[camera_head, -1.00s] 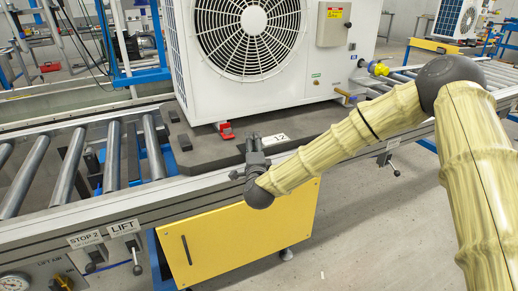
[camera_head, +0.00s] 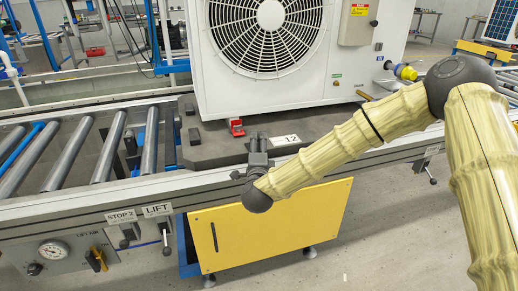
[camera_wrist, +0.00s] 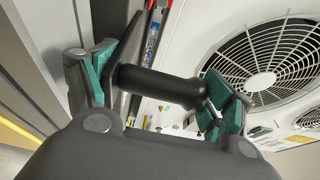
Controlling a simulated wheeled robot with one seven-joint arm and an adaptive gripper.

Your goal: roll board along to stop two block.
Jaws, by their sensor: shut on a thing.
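The dark grey board (camera_head: 225,150) lies on the roller conveyor and carries a large white fan unit (camera_head: 300,95). A "12" label (camera_head: 285,140) is at its front edge. My gripper (camera_head: 258,145) is at the board's front edge. In the wrist view, my gripper (camera_wrist: 160,88) has its green-padded fingers on either side of a black cylindrical handle (camera_wrist: 155,86), shut on it. A "STOP 2" sign (camera_head: 122,216) is on the conveyor's front rail, left of the board. A dark upright block (camera_head: 131,142) stands among the rollers above that sign; I cannot tell surely whether it is the stop.
Bare rollers (camera_head: 65,155) extend left of the board. A "LIFT" sign (camera_head: 157,209) and levers hang below the rail, with a gauge panel (camera_head: 53,252) at lower left. A yellow cabinet panel (camera_head: 270,225) is under the conveyor. Open floor lies in front.

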